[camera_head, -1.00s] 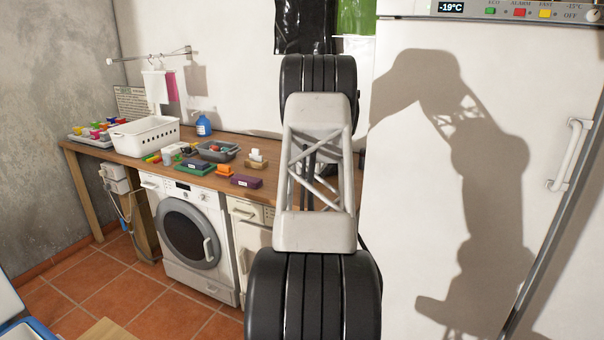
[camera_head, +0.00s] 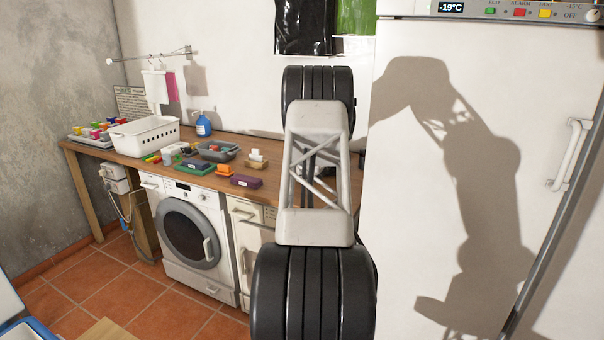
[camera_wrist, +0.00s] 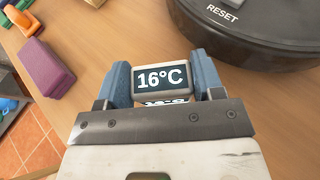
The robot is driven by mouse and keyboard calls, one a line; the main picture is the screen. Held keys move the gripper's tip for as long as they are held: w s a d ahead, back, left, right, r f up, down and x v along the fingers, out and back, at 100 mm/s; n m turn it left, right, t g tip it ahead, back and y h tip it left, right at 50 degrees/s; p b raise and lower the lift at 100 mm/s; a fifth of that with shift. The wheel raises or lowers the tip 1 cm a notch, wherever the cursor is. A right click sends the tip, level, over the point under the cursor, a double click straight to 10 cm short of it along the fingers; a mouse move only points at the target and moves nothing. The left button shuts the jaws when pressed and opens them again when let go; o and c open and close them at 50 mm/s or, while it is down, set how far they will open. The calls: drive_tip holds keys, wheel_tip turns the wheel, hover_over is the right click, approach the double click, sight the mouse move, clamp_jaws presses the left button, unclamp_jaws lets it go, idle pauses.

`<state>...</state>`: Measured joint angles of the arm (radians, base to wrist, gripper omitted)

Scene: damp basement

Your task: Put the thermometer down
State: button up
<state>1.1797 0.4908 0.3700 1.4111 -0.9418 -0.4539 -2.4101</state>
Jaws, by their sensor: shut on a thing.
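The thermometer (camera_wrist: 161,79) is a small grey block with a dark display reading 16°C, seen in the wrist view. My gripper (camera_wrist: 163,84) is shut on it, with one blue-grey finger on each side. The wooden worktop (camera_wrist: 122,37) lies below; I cannot tell whether the thermometer touches it. In the head view my arm hides the gripper and the thermometer, and the worktop (camera_head: 130,160) runs along the wall.
A round black device marked RESET (camera_wrist: 240,30) is close at the upper right in the wrist view. A purple box (camera_wrist: 46,66) lies to the left. Bare wood shows between them. A tall white freezer (camera_head: 480,130) stands at the right.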

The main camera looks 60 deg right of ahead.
drive_tip(key=shift+f, duration=1.1)
drive_tip(key=shift+f, duration=0.15)
drive_tip(key=o, duration=0.9)
drive_tip(key=shift+o, duration=0.2)
drive_tip(key=shift+r, duration=0.2)
drive_tip(key=shift+s+a+r, duration=0.3)
drive_tip(key=shift+s+a, duration=0.15)
drive_tip(key=shift+s, duration=0.05)
drive_tip(key=v, duration=1)
drive_tip(key=shift+s+a, duration=0.15)
